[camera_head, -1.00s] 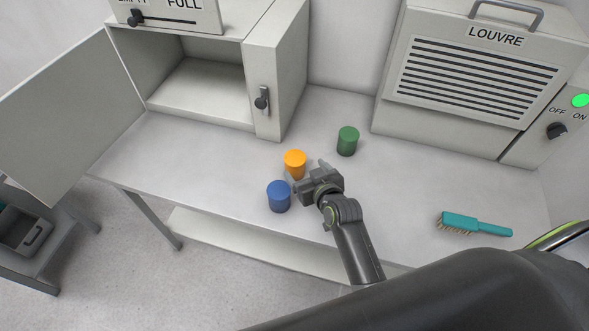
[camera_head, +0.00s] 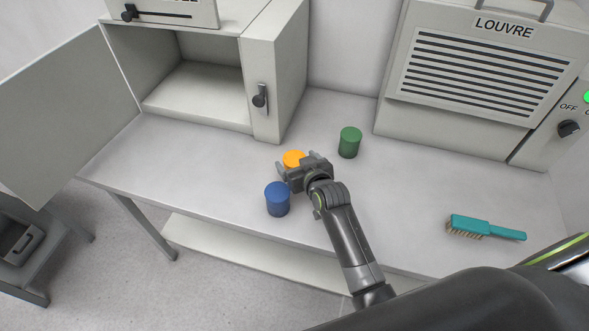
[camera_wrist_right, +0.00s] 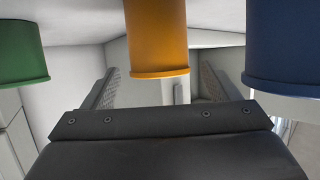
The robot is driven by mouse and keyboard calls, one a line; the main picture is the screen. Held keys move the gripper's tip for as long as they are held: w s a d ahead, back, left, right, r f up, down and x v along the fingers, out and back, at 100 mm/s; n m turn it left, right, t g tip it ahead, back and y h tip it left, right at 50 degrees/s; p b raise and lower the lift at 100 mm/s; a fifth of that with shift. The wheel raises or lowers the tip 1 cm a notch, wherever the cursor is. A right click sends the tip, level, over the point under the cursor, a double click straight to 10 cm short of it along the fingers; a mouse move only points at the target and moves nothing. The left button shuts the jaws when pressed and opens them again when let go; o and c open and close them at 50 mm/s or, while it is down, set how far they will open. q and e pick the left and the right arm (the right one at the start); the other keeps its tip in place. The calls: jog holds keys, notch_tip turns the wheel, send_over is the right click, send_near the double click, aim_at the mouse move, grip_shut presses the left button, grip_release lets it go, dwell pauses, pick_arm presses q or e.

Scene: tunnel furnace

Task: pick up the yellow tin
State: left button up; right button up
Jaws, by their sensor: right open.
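The yellow tin (camera_head: 293,155) stands on the bench, between the blue tin (camera_head: 277,200) and the green tin (camera_head: 349,142). My right gripper (camera_head: 296,165) is open at the tin's near side and hides its lower part in the head view. In the right wrist view the yellow tin (camera_wrist_right: 157,38) appears in the gap between the two fingers. The green tin (camera_wrist_right: 20,50) and the blue tin (camera_wrist_right: 293,45) show to either side, outside the fingers. My left gripper is not in view.
An open-doored furnace box (camera_head: 275,80) stands behind on the left. A louvred unit (camera_head: 440,125) stands back right. A teal brush (camera_head: 487,228) lies at the right. The blue tin is close to the right gripper. Bench on the left is clear.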

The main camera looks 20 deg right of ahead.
jog(key=c, duration=1.1)
jog(key=shift+r, duration=0.1)
jog(key=shift+c, duration=0.7)
jog(key=shift+r, duration=0.1)
